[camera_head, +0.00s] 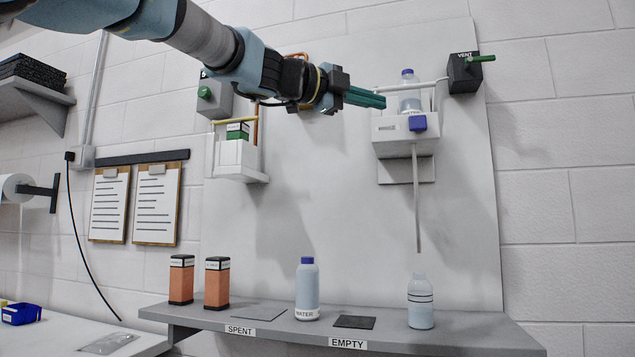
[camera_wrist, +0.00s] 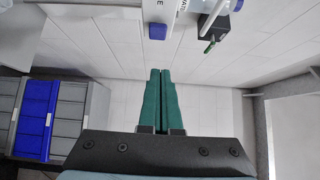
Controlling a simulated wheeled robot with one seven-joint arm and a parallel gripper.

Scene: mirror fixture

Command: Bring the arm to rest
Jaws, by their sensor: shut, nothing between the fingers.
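My gripper (camera_head: 366,97) has green fingers and is raised in front of the back panel, pointing right. In the head view its fingertips overlap the left side of the bottle holder; I cannot tell the gap in depth. In the wrist view my gripper (camera_wrist: 160,72) has its two fingers together with nothing between them. My arm reaches in from the upper left of the head view.
The shelf (camera_head: 440,333) bears a WATER bottle (camera_head: 307,290), a second bottle (camera_head: 420,302) and two orange cartons (camera_head: 217,284). Drawers (camera_wrist: 37,118) show in the wrist view.

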